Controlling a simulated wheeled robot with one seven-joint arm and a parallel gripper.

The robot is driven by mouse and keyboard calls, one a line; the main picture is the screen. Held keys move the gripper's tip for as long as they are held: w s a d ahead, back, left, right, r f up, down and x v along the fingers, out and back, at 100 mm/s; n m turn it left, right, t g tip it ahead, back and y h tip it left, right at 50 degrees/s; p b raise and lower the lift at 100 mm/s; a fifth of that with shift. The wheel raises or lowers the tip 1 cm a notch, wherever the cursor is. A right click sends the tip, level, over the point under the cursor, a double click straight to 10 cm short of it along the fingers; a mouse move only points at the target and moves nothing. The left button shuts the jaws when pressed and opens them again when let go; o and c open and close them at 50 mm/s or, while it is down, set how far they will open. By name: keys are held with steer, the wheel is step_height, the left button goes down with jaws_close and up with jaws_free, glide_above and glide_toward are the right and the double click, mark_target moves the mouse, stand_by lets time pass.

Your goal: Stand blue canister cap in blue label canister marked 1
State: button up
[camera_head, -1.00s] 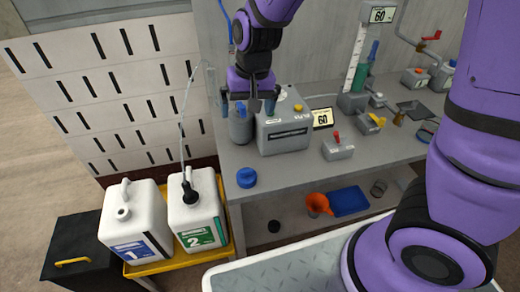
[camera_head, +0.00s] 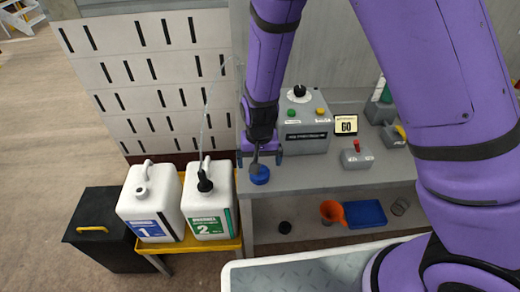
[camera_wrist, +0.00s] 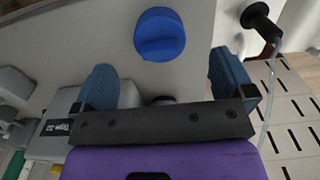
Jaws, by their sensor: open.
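The blue cap (camera_head: 260,175) sits on the workbench near its front left corner. In the wrist view the cap (camera_wrist: 160,35) lies beyond my fingertips, roughly centred between them, with a raised ridge across it. My gripper (camera_head: 261,157) is open over the cap; its two blue-padded fingers (camera_wrist: 165,72) are spread with nothing between them. The white canister with the blue label marked 1 (camera_head: 148,200) stands at the left, its top opening (camera_head: 142,190) bare. The white canister with the green label marked 2 (camera_head: 207,212) stands beside it; a black plug (camera_head: 204,183) with a tube is in its opening.
Both canisters stand on a yellow stand (camera_head: 190,246), with a black box (camera_head: 95,225) to its left. A grey control box (camera_head: 304,130) stands behind the cap on the bench. An orange funnel (camera_head: 332,211) and blue tray (camera_head: 364,214) sit on the shelf below.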

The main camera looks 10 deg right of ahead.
steer(key=shift+f, duration=2.85)
steer(key=c, duration=1.1)
steer(key=shift+o, duration=0.2)
steer(key=shift+r, duration=0.1)
steer(key=shift+r, duration=0.1)
steer(key=shift+r, duration=1.35)
